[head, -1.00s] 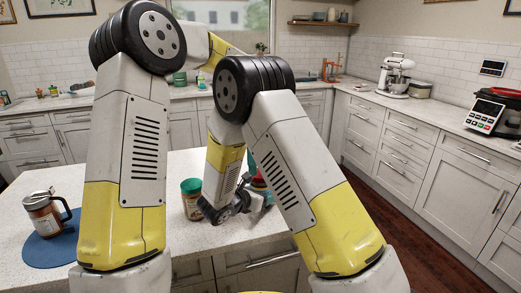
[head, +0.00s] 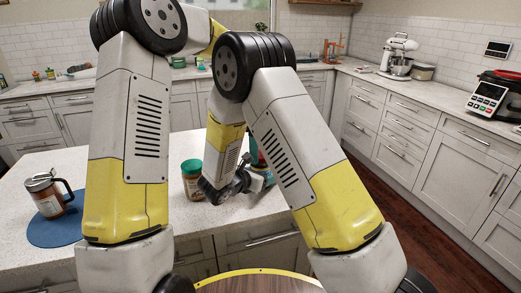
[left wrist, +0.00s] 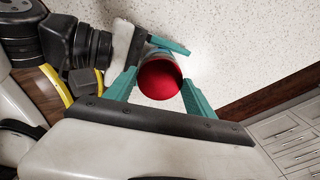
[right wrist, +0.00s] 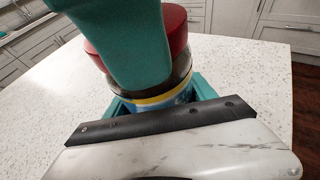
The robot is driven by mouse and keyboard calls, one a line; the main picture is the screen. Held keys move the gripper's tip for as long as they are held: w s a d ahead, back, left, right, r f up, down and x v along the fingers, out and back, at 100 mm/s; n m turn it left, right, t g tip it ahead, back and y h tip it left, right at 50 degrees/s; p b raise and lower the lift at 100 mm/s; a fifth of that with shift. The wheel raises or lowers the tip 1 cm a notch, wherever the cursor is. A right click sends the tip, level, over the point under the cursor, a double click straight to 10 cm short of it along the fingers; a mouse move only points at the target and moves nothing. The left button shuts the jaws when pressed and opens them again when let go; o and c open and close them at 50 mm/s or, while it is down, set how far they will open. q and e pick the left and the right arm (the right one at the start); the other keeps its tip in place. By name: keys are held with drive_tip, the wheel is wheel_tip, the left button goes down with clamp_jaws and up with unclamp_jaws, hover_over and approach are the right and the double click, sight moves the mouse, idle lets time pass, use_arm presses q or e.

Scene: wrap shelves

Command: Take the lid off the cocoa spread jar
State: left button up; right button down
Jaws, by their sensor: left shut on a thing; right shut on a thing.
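The cocoa spread jar (right wrist: 178,84) has a red lid (right wrist: 176,25), a dark body and a blue and yellow label. It stands upright at the counter's edge, and the lid sits on top of it. My left gripper (left wrist: 156,82) comes from above, shut on the red lid, which shows from the top in the left wrist view (left wrist: 158,80). One left finger hides part of the jar in the right wrist view. My right gripper (right wrist: 160,97) is shut around the jar's lower body. In the head view my arms hide most of the jar.
A jar with a green lid (head: 192,181) stands just left of the grippers. Drawers (head: 262,243) lie below the counter.

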use_arm(q)
drive_tip(key=n, duration=0.4)
drive_tip(key=shift+d+n, duration=0.1)
drive_tip(key=shift+n, duration=0.2)
drive_tip(key=n, duration=0.4)
drive_tip(key=shift+r+n, duration=0.1)
drive_tip(key=shift+n, duration=0.2)
drive_tip(key=n, duration=0.4)
drive_tip(key=shift+n, duration=0.3)
drive_tip(key=n, duration=0.6)
drive_tip(key=shift+n, duration=0.3)
drive_tip(key=o, duration=1.6)
